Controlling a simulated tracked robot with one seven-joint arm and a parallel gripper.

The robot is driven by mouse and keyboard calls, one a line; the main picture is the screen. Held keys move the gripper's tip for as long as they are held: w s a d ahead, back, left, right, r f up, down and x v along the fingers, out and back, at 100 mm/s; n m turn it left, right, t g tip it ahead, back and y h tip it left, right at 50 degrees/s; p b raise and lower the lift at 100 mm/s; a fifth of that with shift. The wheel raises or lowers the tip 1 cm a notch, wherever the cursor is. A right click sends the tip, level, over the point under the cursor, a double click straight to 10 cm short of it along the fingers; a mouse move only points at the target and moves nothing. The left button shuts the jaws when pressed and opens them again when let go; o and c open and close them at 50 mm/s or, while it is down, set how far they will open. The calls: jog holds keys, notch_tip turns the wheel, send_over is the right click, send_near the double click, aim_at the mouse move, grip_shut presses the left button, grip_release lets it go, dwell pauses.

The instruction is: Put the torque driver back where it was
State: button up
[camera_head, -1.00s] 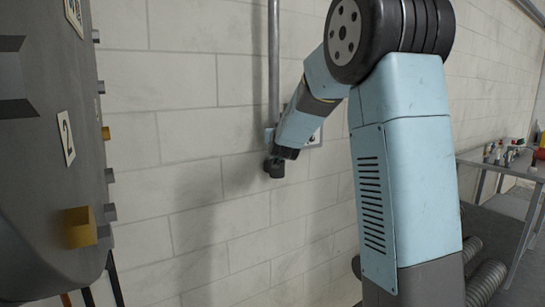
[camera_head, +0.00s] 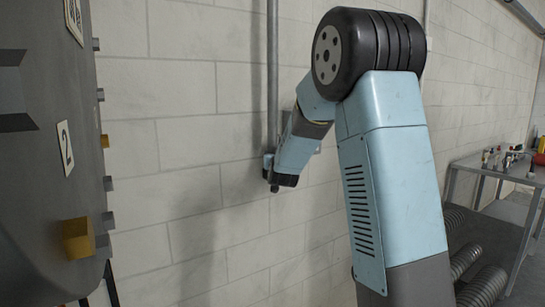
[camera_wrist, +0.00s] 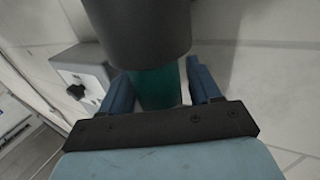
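My gripper (camera_wrist: 162,90) shows in the wrist view with two blue fingers on either side of a green cylinder, which looks like the handle of the torque driver (camera_wrist: 155,88). The fingers appear to press on it. A wide dark grey cylindrical part, apparently the driver's body, covers the top middle of the wrist view. In the head view my arm reaches toward the pale block wall, and its dark end is low beside a vertical pipe (camera_head: 272,70). The driver is too small there to make out clearly.
A white box with a black knob (camera_wrist: 84,76) is left of my gripper in the wrist view. A large grey cabinet (camera_head: 45,200) with yellow and grey blocks stands at the left. A metal table (camera_head: 500,171) with small items and ribbed hoses (camera_head: 470,255) are at the right.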

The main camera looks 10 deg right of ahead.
jog(key=shift+o, duration=0.7)
jog(key=shift+r, duration=0.1)
jog(key=shift+f, duration=0.25)
jog(key=s+f+n+g+y, duration=0.1)
jog(key=s+g, duration=0.5)
jog(key=s, duration=1.8)
jog(key=s+a+f+g+y, duration=0.1)
jog(key=s+g, duration=0.5)
jog(key=s, duration=1.9)
jog(key=shift+s+a+f+n+y, duration=0.15)
jog(key=shift+s+a+n+y, duration=0.15)
jog(key=shift+n+y, duration=0.1)
jog(key=shift+w, duration=0.1)
